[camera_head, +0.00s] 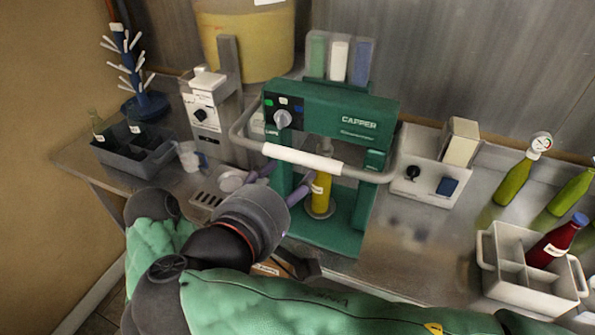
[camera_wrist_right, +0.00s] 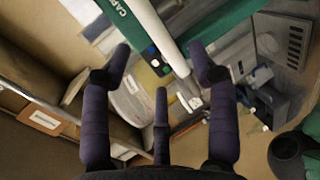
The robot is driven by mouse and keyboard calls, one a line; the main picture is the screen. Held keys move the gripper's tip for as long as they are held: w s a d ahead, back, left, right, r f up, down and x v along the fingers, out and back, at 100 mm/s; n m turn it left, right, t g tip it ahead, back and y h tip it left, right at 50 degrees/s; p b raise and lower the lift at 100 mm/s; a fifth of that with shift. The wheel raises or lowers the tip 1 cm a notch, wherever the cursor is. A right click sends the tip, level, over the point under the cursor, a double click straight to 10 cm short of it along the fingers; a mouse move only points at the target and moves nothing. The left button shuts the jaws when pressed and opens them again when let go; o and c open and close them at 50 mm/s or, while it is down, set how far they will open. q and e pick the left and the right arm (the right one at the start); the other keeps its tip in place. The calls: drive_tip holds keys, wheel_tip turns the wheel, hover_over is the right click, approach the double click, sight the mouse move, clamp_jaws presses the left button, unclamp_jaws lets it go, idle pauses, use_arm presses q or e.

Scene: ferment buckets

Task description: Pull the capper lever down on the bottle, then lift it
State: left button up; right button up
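The green capper (camera_head: 335,108) stands on the metal counter. Its lever (camera_head: 302,159), a grey bar with a white grip, crosses its front at mid height. The grip also shows in the right wrist view (camera_wrist_right: 158,36). A yellow bottle (camera_head: 321,190) stands upright on the capper's base under the head; its top is partly hidden. My right gripper (camera_head: 289,175) is just below and in front of the grip, its purple fingers spread. In the right wrist view the grip runs between the spread fingertips (camera_wrist_right: 160,58); contact cannot be told. My left gripper is not seen.
A white control box (camera_head: 425,180) stands right of the capper. A grey crate with a red bottle (camera_head: 556,243) is at the right. A dark bin (camera_head: 132,150) and a blue bottle tree (camera_head: 146,104) are at the left.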

drive_tip(key=shift+v, duration=1.8)
